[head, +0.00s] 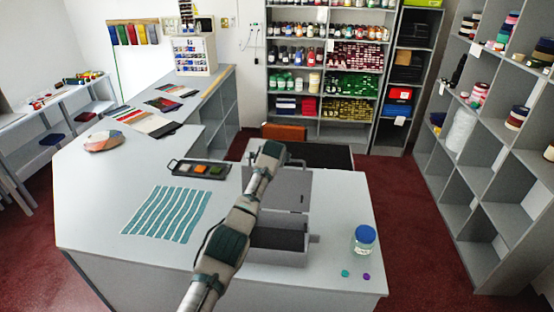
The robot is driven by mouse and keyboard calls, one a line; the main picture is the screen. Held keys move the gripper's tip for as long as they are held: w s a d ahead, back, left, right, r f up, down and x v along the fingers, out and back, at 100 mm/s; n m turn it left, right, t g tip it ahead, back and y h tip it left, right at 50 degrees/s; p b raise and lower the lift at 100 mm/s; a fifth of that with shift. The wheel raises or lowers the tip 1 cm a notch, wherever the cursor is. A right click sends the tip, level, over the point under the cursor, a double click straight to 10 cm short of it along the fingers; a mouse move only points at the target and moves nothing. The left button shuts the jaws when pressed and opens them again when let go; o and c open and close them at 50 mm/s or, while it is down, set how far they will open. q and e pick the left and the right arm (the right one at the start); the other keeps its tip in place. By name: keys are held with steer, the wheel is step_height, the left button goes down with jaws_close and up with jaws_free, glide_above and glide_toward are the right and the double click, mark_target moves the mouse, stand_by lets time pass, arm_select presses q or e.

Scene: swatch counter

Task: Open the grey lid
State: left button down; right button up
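A grey box (290,257) sits on the counter near the front, with its dark interior showing. Its grey lid (294,186) is raised at the far side of the box, so the box is open. A small dark mark shows on the lid's face. My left arm reaches up from the bottom edge and hides the left parts of box and lid. My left gripper (268,152) is at the lid's top left in the picture. Its fingers are too small and dark to read, and I cannot tell whether it touches the lid. My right gripper is not in view.
A jar with a blue cap (365,239) stands right of the box, with teal and purple discs (345,274) before it. Left are a striped teal cloth (167,214) and a dark tray (199,169) of coloured pieces. The counter's front left is clear.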

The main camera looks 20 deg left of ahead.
arm_select(q)
steer(key=shift+w+a+f, duration=0.1)
steer(key=shift+w+f, duration=0.15)
steer(key=shift+f, duration=0.1)
steer(key=shift+s+r, duration=0.2)
steer(key=c, duration=1.2)
jaws_free()
steer(key=shift+w, duration=0.15)
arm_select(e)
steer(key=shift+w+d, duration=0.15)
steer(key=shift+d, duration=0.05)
arm_select(q)
steer(key=shift+s+d+r, duration=0.25)
steer(key=shift+s+r, duration=0.15)
steer(key=shift+r, duration=0.15)
steer(key=v, duration=1)
steer(key=shift+s+r, duration=0.15)
steer(key=shift+r, duration=0.05)
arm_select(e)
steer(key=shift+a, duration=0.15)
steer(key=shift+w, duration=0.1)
